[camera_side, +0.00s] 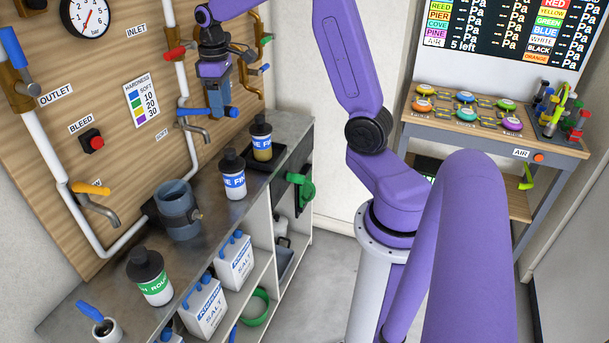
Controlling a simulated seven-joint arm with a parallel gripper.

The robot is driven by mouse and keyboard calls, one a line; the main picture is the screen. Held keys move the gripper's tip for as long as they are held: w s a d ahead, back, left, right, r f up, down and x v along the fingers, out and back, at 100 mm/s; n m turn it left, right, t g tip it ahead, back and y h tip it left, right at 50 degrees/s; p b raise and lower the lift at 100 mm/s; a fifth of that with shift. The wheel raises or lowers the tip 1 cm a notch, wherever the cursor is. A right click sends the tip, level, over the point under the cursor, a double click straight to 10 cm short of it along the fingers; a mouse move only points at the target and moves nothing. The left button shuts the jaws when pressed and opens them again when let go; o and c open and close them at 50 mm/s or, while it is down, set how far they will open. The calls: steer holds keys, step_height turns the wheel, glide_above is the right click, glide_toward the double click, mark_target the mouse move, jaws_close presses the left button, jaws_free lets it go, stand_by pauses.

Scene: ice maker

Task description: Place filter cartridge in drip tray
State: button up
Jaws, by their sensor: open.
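Several cartridges with black caps stand on the grey metal counter. One with a blue "FINE" label and yellowish lower part (261,143) stands upright in a shallow black tray (252,164) at the far end. A white one with a blue label (234,182) stands on the counter nearer the camera. One with a green "ROUGH" label (155,285) stands at the near end. My gripper (218,110) is open, pointing down, above the counter in front of the wooden board. It appears up and left of the cartridge in the tray, apart from it. It holds nothing visible.
A grey round housing (174,210) with a side fitting stands mid-counter. Taps and white pipes (180,85) stick out from the board close to my gripper. Salt packs (235,260) sit on the shelf below. A control bench (495,130) stands at right.

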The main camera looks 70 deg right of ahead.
steer(key=s+a+n, duration=0.4)
steer(key=s+a, duration=0.8)
steer(key=a, duration=0.4)
steer(key=s+a+f+n, duration=0.1)
steer(key=s+n, duration=0.1)
steer(key=s, duration=0.7)
steer(key=s+a+f+n, duration=0.2)
steer(key=s+n, duration=0.1)
steer(key=s, duration=0.6)
